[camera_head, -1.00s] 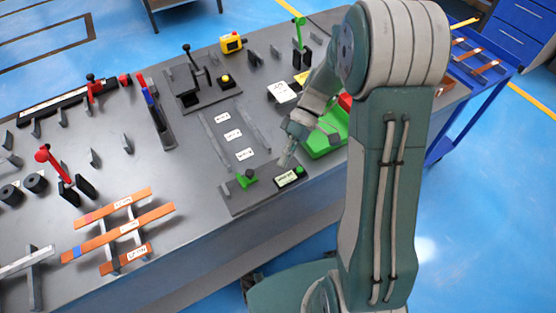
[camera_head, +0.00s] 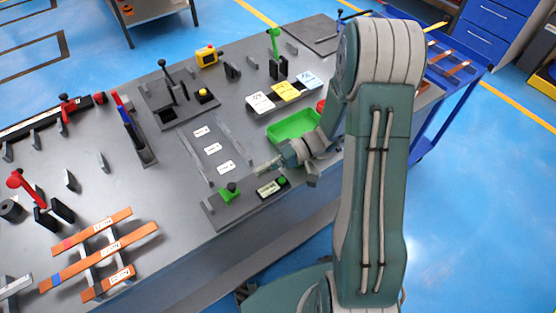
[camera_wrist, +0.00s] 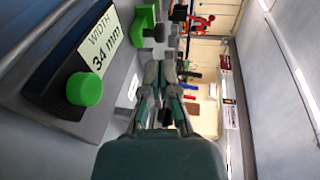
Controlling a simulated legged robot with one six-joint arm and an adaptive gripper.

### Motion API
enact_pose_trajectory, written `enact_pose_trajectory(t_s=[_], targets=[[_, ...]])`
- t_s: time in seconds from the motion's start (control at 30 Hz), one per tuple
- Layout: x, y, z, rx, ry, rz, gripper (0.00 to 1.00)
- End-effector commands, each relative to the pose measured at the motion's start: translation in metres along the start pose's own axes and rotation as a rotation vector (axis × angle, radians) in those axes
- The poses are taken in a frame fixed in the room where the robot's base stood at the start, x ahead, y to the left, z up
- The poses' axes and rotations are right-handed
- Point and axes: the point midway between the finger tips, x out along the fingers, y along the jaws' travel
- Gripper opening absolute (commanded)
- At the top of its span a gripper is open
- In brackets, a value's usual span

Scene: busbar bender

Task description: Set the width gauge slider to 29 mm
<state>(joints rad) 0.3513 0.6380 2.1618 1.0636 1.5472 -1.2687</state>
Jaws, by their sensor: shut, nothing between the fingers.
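The width gauge lies along the table's front edge. Its green slider (camera_head: 230,192) with a dark knob stands at the left in the head view and at the top in the wrist view (camera_wrist: 145,20). Its display (camera_head: 270,187) reads "WIDTH 34 mm" in the wrist view (camera_wrist: 102,42). A round green button (camera_wrist: 84,89) sits beside the display. My gripper (camera_head: 260,170) is shut and empty, just behind the display and to the right of the slider, apart from the knob. The fingers (camera_wrist: 161,72) point toward the slider side in the wrist view.
A green tray (camera_head: 293,126) is behind my wrist. White, yellow and blue labelled blocks (camera_head: 285,92) stand farther back. Two rails with labels (camera_head: 212,149) lie behind the gauge. Copper bars (camera_head: 100,250) rest on stands at the left front. A red-handled tool (camera_head: 25,185) stands farther left.

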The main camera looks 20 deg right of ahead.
Motion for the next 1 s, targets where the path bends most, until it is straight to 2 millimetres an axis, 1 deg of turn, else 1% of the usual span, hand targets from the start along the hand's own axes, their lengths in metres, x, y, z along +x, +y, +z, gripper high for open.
enact_pose_trajectory(t_s=[0.03,0.1,0.2,0.3,0.43,0.77,0.9,1.0], targets=[[0.011,0.0,0.001,0.001,-0.005,0.0,0.0],[0.023,0.0,0.001,0.002,-0.005,0.0,0.0],[0.038,0.0,0.001,0.0,-0.004,0.001,0.0],[0.049,0.0,0.001,0.001,-0.003,0.001,0.0],[0.054,0.0,0.0,0.001,-0.001,0.001,0.0],[0.056,0.0,0.0,0.001,-0.001,0.002,0.0],[0.067,0.0,0.001,0.0,-0.002,0.002,0.0],[0.068,0.0,0.001,0.0,0.0,0.002,0.0]])
